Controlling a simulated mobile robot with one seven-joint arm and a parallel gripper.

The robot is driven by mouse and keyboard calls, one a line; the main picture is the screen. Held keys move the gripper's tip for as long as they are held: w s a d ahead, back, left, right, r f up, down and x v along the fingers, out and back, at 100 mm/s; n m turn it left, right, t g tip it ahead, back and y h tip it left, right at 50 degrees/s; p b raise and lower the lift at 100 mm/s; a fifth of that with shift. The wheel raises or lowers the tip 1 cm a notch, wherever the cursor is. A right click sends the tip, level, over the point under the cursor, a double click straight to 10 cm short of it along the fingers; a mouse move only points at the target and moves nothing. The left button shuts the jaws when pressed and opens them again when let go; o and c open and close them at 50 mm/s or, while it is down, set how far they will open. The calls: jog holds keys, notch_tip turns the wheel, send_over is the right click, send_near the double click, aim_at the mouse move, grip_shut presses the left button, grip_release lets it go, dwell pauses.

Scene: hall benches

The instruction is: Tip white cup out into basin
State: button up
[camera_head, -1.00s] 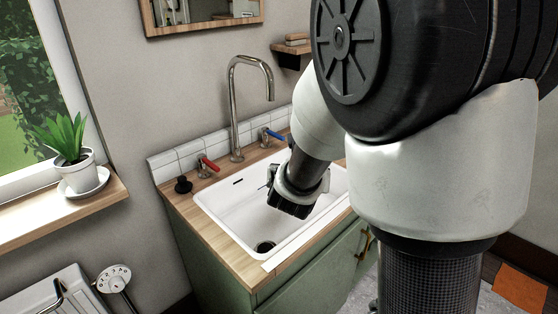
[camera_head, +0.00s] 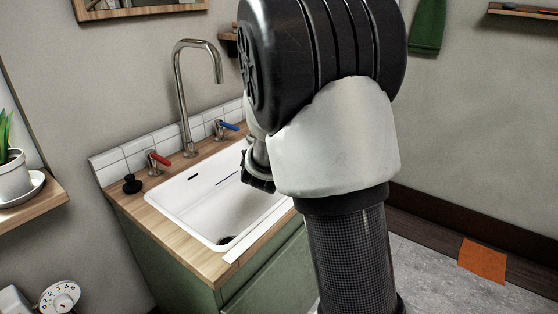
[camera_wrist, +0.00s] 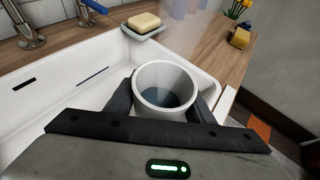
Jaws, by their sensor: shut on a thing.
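The white cup (camera_wrist: 166,79) is between the two dark fingers of my gripper (camera_wrist: 165,98) in the wrist view. My gripper is shut on it. The cup's open rim faces the wrist camera, and dark bluish contents show inside. The white basin (camera_head: 196,203) is set in a wooden counter, with its drain at the near end. In the wrist view the cup appears over the basin (camera_wrist: 65,95), near its right edge. In the head view my arm hides the cup and most of my gripper.
A tall tap (camera_head: 183,100), a red-handled valve (camera_head: 158,160) and a blue-handled valve (camera_head: 226,127) stand behind the basin. A black stopper (camera_head: 131,184) sits on the counter. A soap bar (camera_wrist: 144,22) lies on a dish beyond the cup. A yellow item (camera_wrist: 239,38) is on the counter.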

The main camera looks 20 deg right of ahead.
jog(key=w+a, duration=0.1)
jog(key=a+p, duration=0.1)
jog(key=shift+w+a+n, duration=0.3)
jog(key=shift+w+a, duration=0.1)
jog(key=a+p, duration=0.1)
jog(key=p, duration=0.1)
jog(key=w+a+p, duration=0.1)
jog(key=shift+w+f+h+p, duration=0.15)
jog(key=shift+f+h+p, duration=0.1)
jog(key=shift+h+p, duration=0.15)
jog(key=shift+c, duration=0.2)
jog(key=f+n+g+h+p, duration=0.1)
jog(key=p, duration=0.3)
jog(key=s+d+f+n+g+h+p, duration=0.1)
jog(key=f+n+p, duration=0.1)
jog(key=p, duration=0.2)
jog(key=d+f+n+h+p, duration=0.1)
jog(key=n+p, duration=0.1)
jog(key=p, duration=0.2)
jog(key=shift+s+f+g+h, duration=0.15)
jog(key=shift+f+g+h, duration=0.15)
jog(key=shift+g+h, duration=0.1)
jog(key=shift+s+d+r+n+h+p, duration=0.1)
jog(key=shift+r+n+h+p, duration=0.4)
jog(key=shift+p, duration=0.6)
dwell(1.0)
jog(key=shift+n+p, duration=0.4)
dwell(0.3)
